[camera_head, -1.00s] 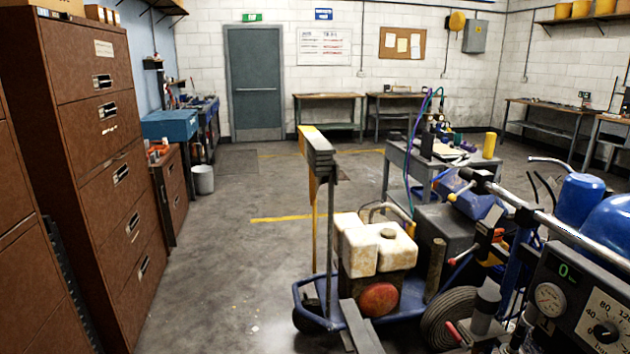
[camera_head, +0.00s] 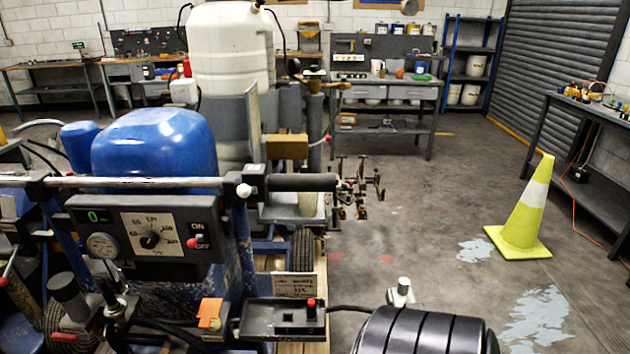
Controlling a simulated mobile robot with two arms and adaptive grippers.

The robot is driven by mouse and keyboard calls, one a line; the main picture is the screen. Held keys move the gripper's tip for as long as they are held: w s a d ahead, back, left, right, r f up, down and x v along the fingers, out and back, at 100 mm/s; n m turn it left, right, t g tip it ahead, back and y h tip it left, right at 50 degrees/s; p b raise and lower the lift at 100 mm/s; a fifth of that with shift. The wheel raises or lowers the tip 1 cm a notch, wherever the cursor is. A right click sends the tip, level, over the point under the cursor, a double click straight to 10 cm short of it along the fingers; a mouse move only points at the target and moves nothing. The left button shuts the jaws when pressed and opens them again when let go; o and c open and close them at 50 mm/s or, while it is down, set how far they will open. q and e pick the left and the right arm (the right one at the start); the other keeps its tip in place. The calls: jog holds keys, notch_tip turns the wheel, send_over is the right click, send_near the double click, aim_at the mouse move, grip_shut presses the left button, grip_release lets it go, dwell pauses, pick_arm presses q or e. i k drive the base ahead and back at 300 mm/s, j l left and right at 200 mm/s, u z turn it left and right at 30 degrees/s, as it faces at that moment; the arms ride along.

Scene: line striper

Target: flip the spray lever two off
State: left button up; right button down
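The line striper fills the left half of the head view, with a blue tank (camera_head: 155,140), a handlebar (camera_head: 130,183) and a control panel (camera_head: 138,235). The panel has a dial, a gauge, a green display and a red ON/OFF switch (camera_head: 194,242). A red-tipped lever (camera_head: 8,272) shows at the far left edge. A red knob (camera_head: 311,306) stands on a black tray (camera_head: 265,318) below the panel. I cannot tell which control is spray lever two, or its position.
A yellow cone (camera_head: 525,215) stands on the right floor, with a dark workbench (camera_head: 585,130) beyond. A large white tank (camera_head: 230,50) rises behind the machine. Floor right of the machine is mostly free.

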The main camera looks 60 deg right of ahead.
aim_at(243, 191)
jog(key=l+z, duration=0.15)
jog(key=z, duration=1.85)
